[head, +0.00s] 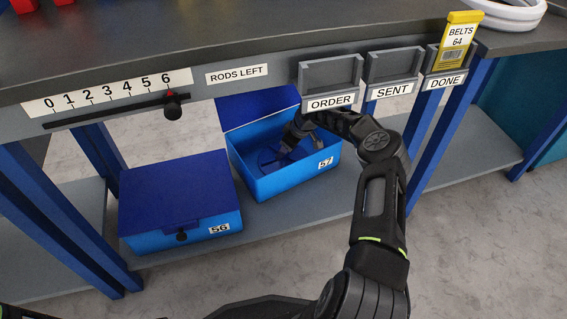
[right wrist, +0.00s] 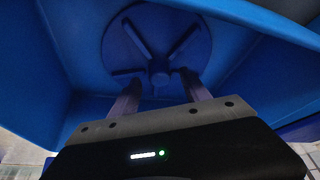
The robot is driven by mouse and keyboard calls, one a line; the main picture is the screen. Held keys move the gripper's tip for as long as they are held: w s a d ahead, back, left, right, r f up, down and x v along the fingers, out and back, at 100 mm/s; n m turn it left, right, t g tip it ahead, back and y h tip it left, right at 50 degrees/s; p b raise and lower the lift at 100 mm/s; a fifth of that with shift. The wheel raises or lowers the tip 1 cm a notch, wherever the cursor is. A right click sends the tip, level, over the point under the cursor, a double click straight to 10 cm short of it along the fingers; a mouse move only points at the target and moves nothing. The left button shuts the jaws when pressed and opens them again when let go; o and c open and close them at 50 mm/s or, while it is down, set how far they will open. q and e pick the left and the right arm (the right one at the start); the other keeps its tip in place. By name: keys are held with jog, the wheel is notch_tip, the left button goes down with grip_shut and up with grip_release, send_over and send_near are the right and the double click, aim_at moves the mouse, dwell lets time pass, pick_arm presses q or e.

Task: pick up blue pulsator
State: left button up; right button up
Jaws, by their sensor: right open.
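The blue pulsator (head: 268,158) is a round blue disc with raised ribs, lying inside the open blue box labelled 57 (head: 290,180). In the right wrist view the pulsator (right wrist: 150,30) shows its central hub and spreading ribs. My right gripper (head: 292,142) reaches down into the box from its right side. In the right wrist view its two fingers (right wrist: 158,88) are apart, one on each side of the hub, with nothing seen gripped. Whether the fingertips touch the pulsator cannot be told. My left gripper is not in view.
A closed blue box labelled 56 (head: 175,200) stands left of box 57 on the lower shelf (head: 335,200). The grey workbench (head: 240,50) overhangs above, with ORDER, SENT and DONE holders (head: 390,72) on its front. Blue legs (head: 65,215) flank the shelf.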

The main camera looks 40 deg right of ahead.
jog(key=shift+b+x, duration=0.3)
jog(key=shift+x, duration=0.85)
jog(key=shift+c, duration=0.4)
grip_shut()
jog(key=shift+r, duration=0.1)
